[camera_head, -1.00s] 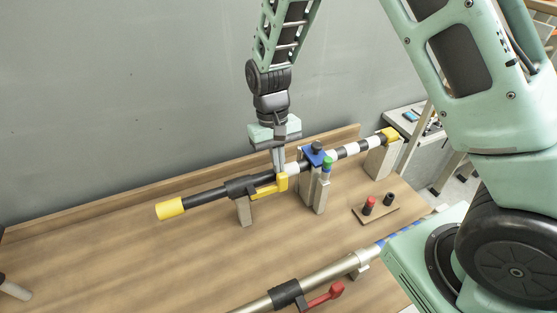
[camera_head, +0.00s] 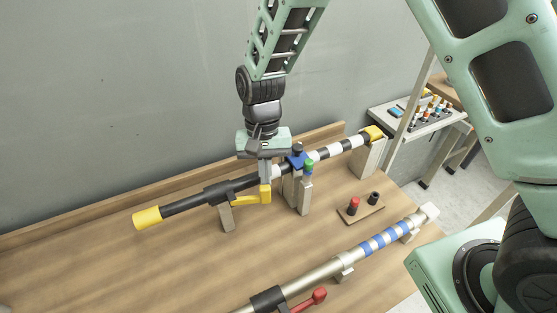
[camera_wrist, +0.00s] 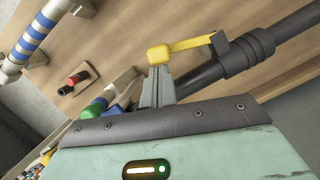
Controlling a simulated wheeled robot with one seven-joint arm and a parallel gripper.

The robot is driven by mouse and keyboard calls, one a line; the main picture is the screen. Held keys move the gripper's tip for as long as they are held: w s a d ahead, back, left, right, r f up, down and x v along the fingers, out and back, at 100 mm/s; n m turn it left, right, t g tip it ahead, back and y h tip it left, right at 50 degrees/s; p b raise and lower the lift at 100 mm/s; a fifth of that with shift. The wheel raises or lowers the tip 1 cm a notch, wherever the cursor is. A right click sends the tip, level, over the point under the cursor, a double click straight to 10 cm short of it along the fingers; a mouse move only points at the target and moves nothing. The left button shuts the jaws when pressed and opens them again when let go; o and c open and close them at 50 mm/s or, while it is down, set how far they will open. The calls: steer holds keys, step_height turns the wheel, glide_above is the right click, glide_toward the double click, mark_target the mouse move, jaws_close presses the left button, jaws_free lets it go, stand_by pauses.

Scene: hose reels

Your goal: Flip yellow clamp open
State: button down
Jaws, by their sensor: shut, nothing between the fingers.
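The yellow clamp (camera_head: 254,198) is a lever on the black collar (camera_head: 219,194) of the rear black-and-white pole. It lies along the pole and ends in a raised yellow block. It also shows in the wrist view, with its arm (camera_wrist: 190,45) running right from the block to the collar. My gripper (camera_head: 265,182) points down over the block end of the clamp. Its fingers are together, and in the wrist view the fingertips (camera_wrist: 158,70) are right at the yellow block. I cannot tell whether they touch it. Nothing is between the fingers.
A blue clamp (camera_head: 297,161) and a green-topped post (camera_head: 308,169) stand just right of my gripper. A small board with red and black knobs (camera_head: 360,208) lies further right. A silver-and-blue pole with a red lever (camera_head: 312,300) lies in front. The wall is close behind.

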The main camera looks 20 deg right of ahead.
steer(key=s+m, duration=0.2)
steer(key=m, duration=0.1)
steer(key=shift+s+y, duration=0.1)
steer(key=shift+y, duration=0.2)
steer(key=s+a+m+t+y+p, duration=0.1)
steer(key=s+a+m, duration=0.1)
steer(key=s+m, duration=0.3)
steer(key=m, duration=0.4)
steer(key=shift+s+a+t, duration=0.35)
steer(key=shift+t, duration=0.05)
steer(key=shift+w+a+p, duration=0.45)
steer(key=shift+w+p, duration=0.15)
steer(key=shift+w, duration=0.1)
steer(key=shift+d, duration=0.1)
